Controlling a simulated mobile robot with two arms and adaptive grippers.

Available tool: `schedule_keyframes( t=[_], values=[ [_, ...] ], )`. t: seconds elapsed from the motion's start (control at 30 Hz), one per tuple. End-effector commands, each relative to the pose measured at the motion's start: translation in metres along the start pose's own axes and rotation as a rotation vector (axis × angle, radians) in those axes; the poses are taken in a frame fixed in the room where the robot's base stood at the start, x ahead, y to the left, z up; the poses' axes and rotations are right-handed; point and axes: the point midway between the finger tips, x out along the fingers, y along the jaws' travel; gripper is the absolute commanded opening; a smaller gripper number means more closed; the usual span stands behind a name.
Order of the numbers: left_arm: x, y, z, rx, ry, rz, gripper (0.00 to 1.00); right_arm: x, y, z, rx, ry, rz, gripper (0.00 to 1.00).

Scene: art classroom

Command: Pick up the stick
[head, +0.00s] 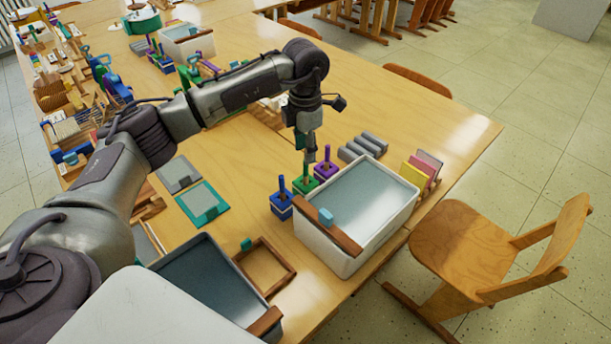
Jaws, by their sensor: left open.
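Several coloured blocks with upright handles stand in a row beside a white tub: a blue one (282,204), a green one (306,184) and a purple one (326,169). Each has a thin stick-like handle on top. I cannot tell which thing is the stick. My left gripper (308,148) points down over the green and purple blocks. It is open, and its fingers are small and partly dark. It seems to be above the handles, but I cannot tell whether it touches one. My right gripper is not in view.
A dark tray (196,258) and wooden frame (264,268) lie to the left. Grey bars (362,146) and coloured slabs (421,172) are near the right. A chair (480,250) stands at the table's right edge.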

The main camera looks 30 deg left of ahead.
Motion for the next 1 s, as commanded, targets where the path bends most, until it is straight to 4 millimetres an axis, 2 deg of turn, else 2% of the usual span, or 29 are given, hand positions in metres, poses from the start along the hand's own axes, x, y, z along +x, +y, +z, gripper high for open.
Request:
schedule_keyframes(
  t=[0.17, 0.3, 0.5, 0.77, 0.87, 1.0],
  values=[
    [0.011, -0.001, 0.000, 0.001, 0.001, -0.002, 0.43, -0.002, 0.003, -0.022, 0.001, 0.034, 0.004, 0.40],
    [0.030, -0.003, -0.001, 0.000, 0.004, -0.003, 0.43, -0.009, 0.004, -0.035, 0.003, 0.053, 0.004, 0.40],
    [0.056, -0.003, 0.000, -0.001, 0.001, -0.001, 0.43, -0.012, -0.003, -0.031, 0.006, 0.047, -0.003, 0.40],
    [0.060, -0.003, 0.000, 0.000, 0.000, 0.000, 0.43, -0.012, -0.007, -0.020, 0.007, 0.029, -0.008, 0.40],
    [0.060, -0.003, 0.000, 0.000, 0.000, 0.000, 0.30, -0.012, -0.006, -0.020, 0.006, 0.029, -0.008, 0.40],
    [0.060, -0.003, 0.000, 0.000, 0.000, 0.000, 0.06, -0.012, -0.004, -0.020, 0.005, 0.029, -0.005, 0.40]
  ],
)
